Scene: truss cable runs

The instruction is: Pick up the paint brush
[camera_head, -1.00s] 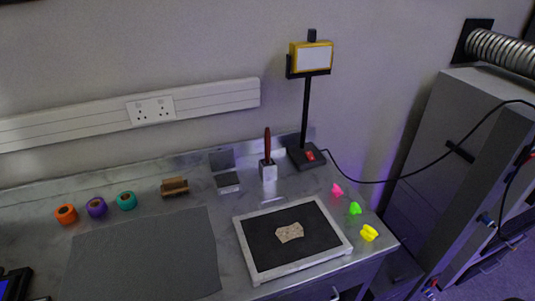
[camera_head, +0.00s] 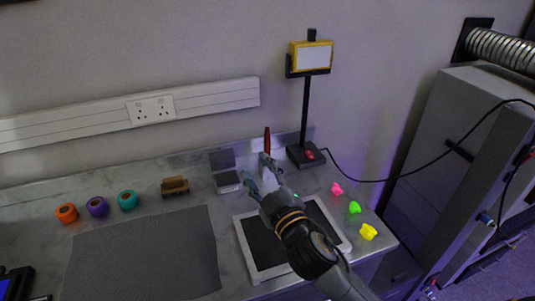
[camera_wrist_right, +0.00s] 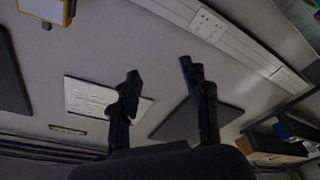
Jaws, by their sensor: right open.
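The paint brush (camera_head: 267,138) stands upright with its red handle up in a small pale holder (camera_head: 266,177) at the back of the bench. My right gripper (camera_head: 260,170) reaches in from the lower right. Its open fingers show in front of the holder, partly covering it. I cannot tell whether they touch it. The right wrist view shows the fingers (camera_wrist_right: 160,74) spread apart with nothing between them; I cannot make out the brush there. My left gripper is not in view.
A lamp stand (camera_head: 306,154) with a yellow head is close right of the brush. A small dark-and-white box (camera_head: 228,182) is to its left. A framed black tray (camera_head: 252,267) lies under my right arm. Pink, green and yellow pieces (camera_head: 368,232) sit right. A grey mat (camera_head: 140,255) is left.

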